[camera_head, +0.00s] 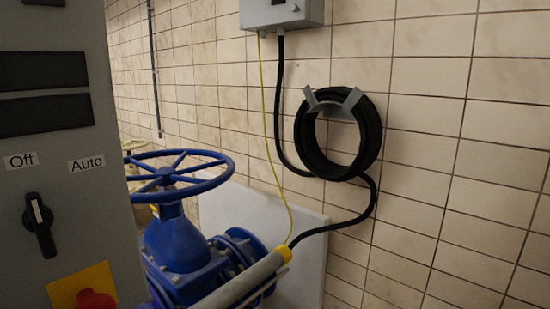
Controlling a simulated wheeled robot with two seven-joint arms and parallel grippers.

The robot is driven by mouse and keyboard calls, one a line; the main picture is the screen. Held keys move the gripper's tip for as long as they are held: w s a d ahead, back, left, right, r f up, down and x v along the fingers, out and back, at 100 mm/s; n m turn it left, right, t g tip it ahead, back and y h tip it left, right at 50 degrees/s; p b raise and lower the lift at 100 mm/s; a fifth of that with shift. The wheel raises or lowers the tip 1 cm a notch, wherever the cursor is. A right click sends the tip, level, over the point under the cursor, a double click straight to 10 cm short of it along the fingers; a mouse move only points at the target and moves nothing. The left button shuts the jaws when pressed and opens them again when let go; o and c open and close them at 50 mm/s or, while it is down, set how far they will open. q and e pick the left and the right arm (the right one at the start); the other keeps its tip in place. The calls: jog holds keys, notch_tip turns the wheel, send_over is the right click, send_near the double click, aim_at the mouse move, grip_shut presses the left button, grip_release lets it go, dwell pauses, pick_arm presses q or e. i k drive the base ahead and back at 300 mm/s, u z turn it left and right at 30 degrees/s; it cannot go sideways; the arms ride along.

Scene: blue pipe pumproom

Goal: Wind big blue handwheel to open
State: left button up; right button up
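The big blue handwheel (165,173) lies roughly level on top of a blue valve body (178,243), left of the middle in the head view. Its spokes and most of its rim show. The grey control panel at the left stands in front of the valve's lower left part. Neither of my grippers is in view, so nothing of mine is seen touching the wheel.
The grey control panel (62,215) with a black rotary switch (39,225) and red button (95,299) fills the left. A grey pipe with a yellow end (240,281) crosses before the valve. A black hose coil (307,137) hangs on the tiled wall.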

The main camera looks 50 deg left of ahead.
aim_at(164, 176)
jog(key=i, duration=0.75)
jog(key=u, duration=2.85)
